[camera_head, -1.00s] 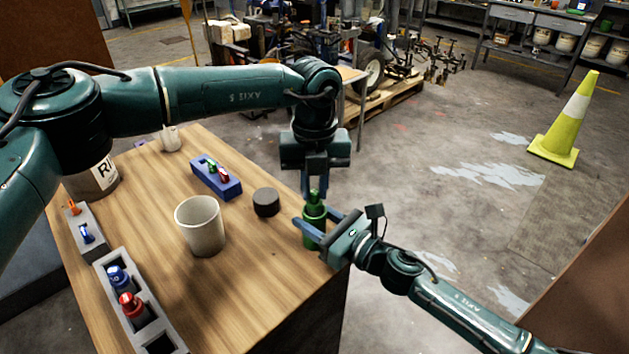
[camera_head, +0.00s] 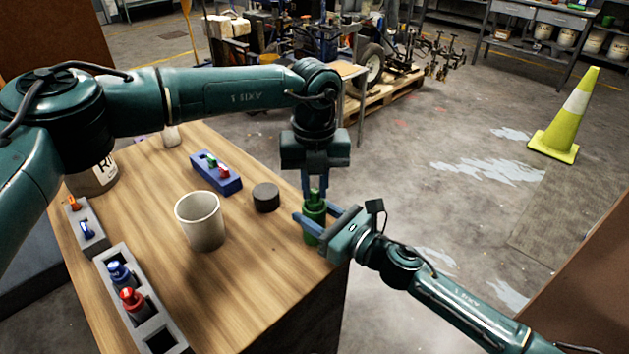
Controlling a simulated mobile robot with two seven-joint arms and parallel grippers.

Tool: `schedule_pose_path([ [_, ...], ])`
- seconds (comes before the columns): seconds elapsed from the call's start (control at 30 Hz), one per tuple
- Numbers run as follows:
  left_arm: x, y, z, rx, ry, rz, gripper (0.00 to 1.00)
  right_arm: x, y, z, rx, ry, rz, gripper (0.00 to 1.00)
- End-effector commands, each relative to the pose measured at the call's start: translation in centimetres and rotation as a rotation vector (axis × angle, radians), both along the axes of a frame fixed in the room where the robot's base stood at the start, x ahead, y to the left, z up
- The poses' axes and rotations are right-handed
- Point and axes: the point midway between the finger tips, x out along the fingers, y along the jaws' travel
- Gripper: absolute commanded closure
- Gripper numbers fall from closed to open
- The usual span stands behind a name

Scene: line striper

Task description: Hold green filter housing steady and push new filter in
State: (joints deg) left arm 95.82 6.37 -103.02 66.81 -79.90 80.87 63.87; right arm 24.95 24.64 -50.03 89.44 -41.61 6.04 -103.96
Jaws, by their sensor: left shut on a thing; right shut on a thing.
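The green filter housing (camera_head: 313,228) stands upright near the table's right edge. My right gripper (camera_head: 307,228) comes in from the right and is shut around the housing's side. My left gripper (camera_head: 314,190) points straight down above the housing and is shut on the new filter (camera_head: 315,197), a small green piece at the housing's top. The fingers hide part of the filter, and I cannot tell how deep it sits in the housing.
On the wooden table (camera_head: 255,270) stand a white cup (camera_head: 200,222), a black round cap (camera_head: 266,197), a blue holder (camera_head: 228,184) with small parts, a grey tray (camera_head: 165,325) with a blue and a red housing, and a smaller grey block (camera_head: 92,236). A yellow cone (camera_head: 560,125) stands on the floor.

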Motion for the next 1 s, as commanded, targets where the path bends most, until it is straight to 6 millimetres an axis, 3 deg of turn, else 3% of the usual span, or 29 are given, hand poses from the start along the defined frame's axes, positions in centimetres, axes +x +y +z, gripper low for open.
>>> schedule_pose_path([
  [0.57,0.0,0.0,-1.5,0.001,0.000,0.000,1.00,0.0,0.0,-0.1,0.000,0.001,0.000,0.92],
  [0.6,0.0,0.0,-1.5,0.001,0.000,0.000,0.82,0.0,0.0,-0.1,0.000,0.001,0.000,0.92],
  [0.9,0.0,0.0,-1.5,0.001,0.000,0.000,0.58,0.0,0.0,-0.1,0.000,0.001,0.000,0.92],
  [1.0,0.0,0.0,-1.5,0.001,0.000,0.000,0.57,0.0,0.0,-0.1,0.000,0.001,0.000,0.92],
])
